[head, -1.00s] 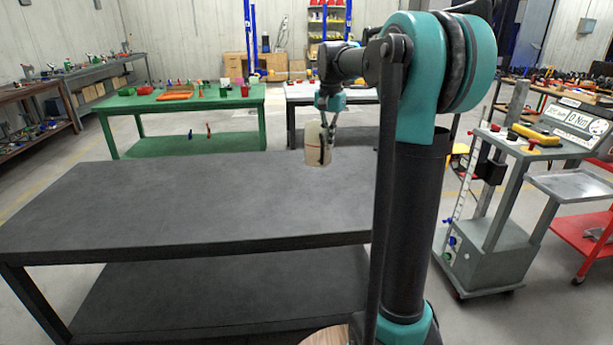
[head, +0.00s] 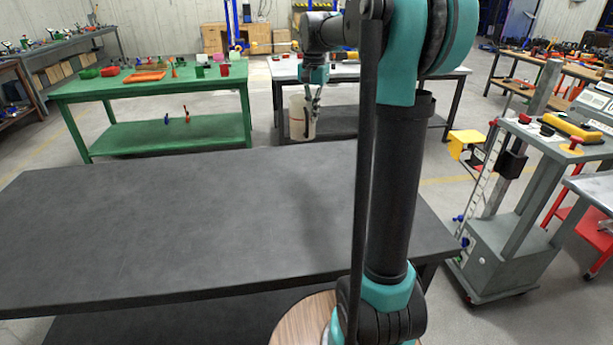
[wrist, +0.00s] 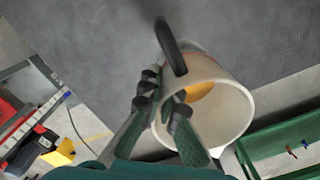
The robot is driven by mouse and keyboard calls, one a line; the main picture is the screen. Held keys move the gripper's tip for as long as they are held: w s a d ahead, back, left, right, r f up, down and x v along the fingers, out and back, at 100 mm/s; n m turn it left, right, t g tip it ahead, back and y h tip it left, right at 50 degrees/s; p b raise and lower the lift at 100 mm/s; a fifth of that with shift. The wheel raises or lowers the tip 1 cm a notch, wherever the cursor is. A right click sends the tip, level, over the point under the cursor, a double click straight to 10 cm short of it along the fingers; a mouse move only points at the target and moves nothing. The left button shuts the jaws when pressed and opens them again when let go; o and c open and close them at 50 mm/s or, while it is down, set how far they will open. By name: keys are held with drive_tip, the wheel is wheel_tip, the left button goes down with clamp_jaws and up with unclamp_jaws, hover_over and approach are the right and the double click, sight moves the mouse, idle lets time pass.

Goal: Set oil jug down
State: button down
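The oil jug (head: 297,122) is a cream, translucent open-topped vessel with yellowish oil inside and a dark handle (wrist: 171,46). It looks roughly upright and held in the air over the far edge of the dark table. In the wrist view the jug (wrist: 233,112) shows its open mouth, with part of its rim behind a finger. My gripper (head: 313,106) is at the jug's right side in the head view. In the wrist view my gripper (wrist: 162,100) has its fingers closed at the handle side; the exact contact is partly hidden.
The dark table (head: 150,230) has a bare top with wide free room and a soft shadow near its right part. A green table (head: 150,95) with several items stands behind, beside a light-topped table (head: 430,69). A grey wheeled cart (head: 510,245) stands at right.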

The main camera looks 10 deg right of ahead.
wheel_tip(320, 180, down, 19)
drive_tip(key=shift+s+r, duration=0.1)
idle(0.4)
drive_tip(key=c, duration=2.3)
unclamp_jaws()
drive_tip(key=o, duration=0.6)
